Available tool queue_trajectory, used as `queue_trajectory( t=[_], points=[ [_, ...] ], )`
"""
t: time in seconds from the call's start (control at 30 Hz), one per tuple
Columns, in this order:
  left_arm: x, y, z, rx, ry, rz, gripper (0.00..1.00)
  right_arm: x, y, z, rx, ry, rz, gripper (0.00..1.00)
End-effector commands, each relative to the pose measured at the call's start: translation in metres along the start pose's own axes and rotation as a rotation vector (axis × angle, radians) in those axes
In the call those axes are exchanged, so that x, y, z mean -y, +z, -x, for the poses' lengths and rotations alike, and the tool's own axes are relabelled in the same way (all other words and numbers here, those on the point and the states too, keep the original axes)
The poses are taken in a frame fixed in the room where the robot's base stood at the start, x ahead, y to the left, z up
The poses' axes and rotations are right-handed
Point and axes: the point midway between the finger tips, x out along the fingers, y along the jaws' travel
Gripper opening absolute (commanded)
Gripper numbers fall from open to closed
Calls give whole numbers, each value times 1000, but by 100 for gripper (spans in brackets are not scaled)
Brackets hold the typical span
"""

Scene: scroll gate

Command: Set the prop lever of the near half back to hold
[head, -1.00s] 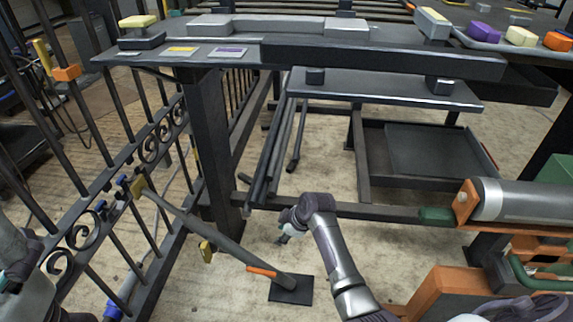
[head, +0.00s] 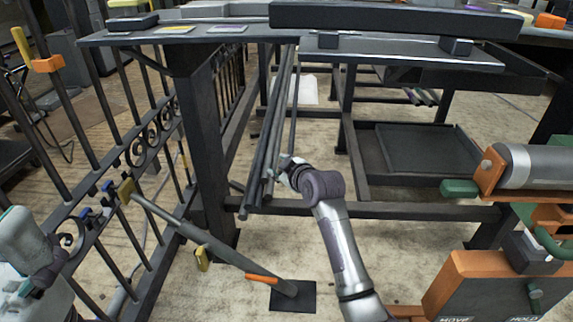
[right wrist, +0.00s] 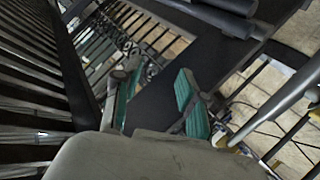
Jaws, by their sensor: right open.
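A grey prop (head: 215,240) slants from the barred gate half (head: 120,175) to a black floor plate (head: 293,297). It carries an orange handle (head: 262,279) and a yellow tag (head: 202,258). An orange block (head: 470,285) at bottom right bears the words MOVE and HOLD, with a dark green knob (head: 535,292) on its face. I cannot tell which of these is the prop lever. My right gripper (head: 274,166) is beside dark hanging rods, above and apart from the prop. In the right wrist view its teal fingers (right wrist: 158,100) are open and empty. My left arm shows at the left edge; its fingers are unclear.
A dark bench (head: 185,36) and its thick post (head: 200,150) stand between gate and right arm. Long dark rods (head: 268,135) hang close to my right gripper. A grey roller (head: 545,166) with a green grip is at right. Floor around the prop's foot is clear.

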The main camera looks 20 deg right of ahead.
Motion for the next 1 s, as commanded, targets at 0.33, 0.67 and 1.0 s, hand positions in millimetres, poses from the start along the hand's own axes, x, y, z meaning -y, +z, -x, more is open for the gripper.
queue_trajectory(
  t=[0.33,0.67,1.0],
  points=[
    [-1,0,9,0,0,0,100,-12,-23,6,-74,63,-12,42],
    [-1,0,8,0,0,0,100,-12,-23,6,-74,63,-12,42],
    [1,2,9,49,-18,6,100,-18,-68,67,-348,261,-92,42]
  ],
)
